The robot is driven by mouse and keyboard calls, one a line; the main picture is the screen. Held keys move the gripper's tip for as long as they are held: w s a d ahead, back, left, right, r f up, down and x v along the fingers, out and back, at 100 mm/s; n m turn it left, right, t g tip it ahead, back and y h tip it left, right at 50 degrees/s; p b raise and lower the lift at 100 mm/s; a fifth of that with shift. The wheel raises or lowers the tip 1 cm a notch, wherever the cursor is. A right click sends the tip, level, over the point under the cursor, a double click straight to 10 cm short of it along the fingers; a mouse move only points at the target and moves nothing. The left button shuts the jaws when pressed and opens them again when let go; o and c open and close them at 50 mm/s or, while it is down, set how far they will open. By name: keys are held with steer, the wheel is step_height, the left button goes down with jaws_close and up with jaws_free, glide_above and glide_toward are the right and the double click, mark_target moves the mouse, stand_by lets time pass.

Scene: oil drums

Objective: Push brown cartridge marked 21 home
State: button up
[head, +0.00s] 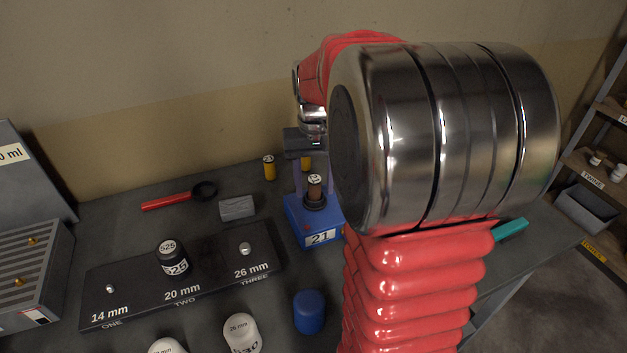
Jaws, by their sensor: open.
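The brown cartridge (315,191), with a pale marked top, stands upright in a dark round collar (315,204) on a blue block (303,228) labelled 21. Much of its length shows above the collar. My gripper (312,180) points down at the block, with its dark body above and behind the cartridge. The right side is partly hidden by my arm. I cannot tell whether the fingers touch the cartridge or the block.
A blue cylinder (309,312) and white containers (242,334) stand in front.

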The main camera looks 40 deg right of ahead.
mark_target(314, 179)
jaws_close()
stand_by(0.8)
steer(key=shift+f, duration=0.15)
jaws_free()
stand_by(0.4)
step_height(314, 179, up, 14)
steer(key=shift+f, duration=0.15)
stand_by(0.4)
steer(key=shift+w, duration=0.1)
stand_by(0.4)
